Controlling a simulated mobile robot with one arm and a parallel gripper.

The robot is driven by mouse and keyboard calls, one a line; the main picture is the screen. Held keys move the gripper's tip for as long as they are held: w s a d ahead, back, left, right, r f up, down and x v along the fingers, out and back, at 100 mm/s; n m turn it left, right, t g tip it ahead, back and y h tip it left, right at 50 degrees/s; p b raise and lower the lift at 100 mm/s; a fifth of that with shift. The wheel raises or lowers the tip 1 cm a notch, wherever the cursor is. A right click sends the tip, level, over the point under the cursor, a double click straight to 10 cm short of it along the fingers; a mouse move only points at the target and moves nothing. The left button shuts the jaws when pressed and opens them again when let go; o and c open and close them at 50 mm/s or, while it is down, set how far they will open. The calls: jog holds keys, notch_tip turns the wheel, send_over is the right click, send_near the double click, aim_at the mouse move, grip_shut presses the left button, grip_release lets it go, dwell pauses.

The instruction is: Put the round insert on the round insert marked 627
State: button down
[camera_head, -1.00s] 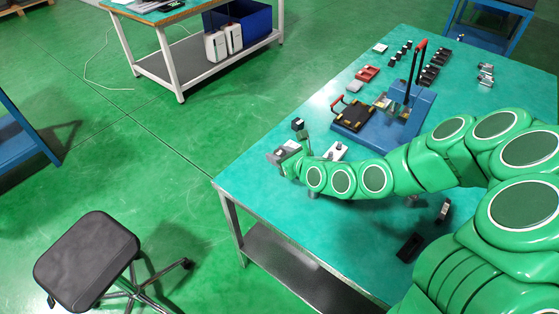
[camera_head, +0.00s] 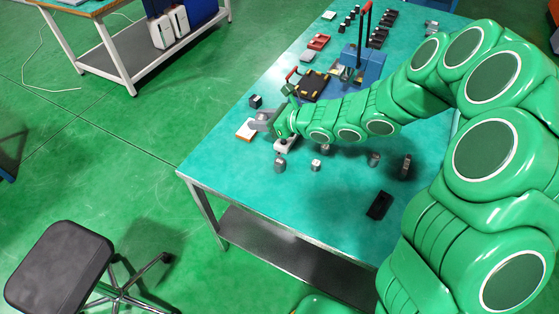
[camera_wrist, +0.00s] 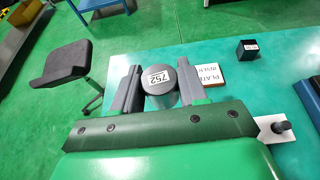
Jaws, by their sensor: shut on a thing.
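In the wrist view my gripper (camera_wrist: 158,90) is shut on a dark grey round insert (camera_wrist: 158,102). The label on its top face reads 752. Small round metal parts (camera_head: 280,166), (camera_head: 316,165), (camera_head: 373,160) stand on the table to the right of my gripper. I cannot read a 627 mark on any of them.
A black cube (camera_wrist: 247,49) and a white-topped box with printed text (camera_wrist: 209,76) stand beyond my gripper. A blue press (camera_head: 362,68), a black-topped fixture (camera_head: 311,87) and a black block (camera_head: 380,205) are on the table. A stool (camera_head: 60,265) stands left.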

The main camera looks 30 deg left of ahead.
aim_at(280, 161)
jog(key=s+d+f+n+g, duration=0.2)
jog(key=d+g, duration=0.1)
jog(key=d, duration=0.4)
jog(key=shift+w+a+f, duration=0.1)
jog(key=shift+w+f, duration=0.05)
jog(key=shift+f, duration=3.8)
jog(key=shift+f+n, duration=0.15)
jog(key=shift+n, duration=0.15)
jog(key=c, duration=0.6)
grip_release()
jog(key=shift+r, duration=0.2)
jog(key=v, duration=1.2)
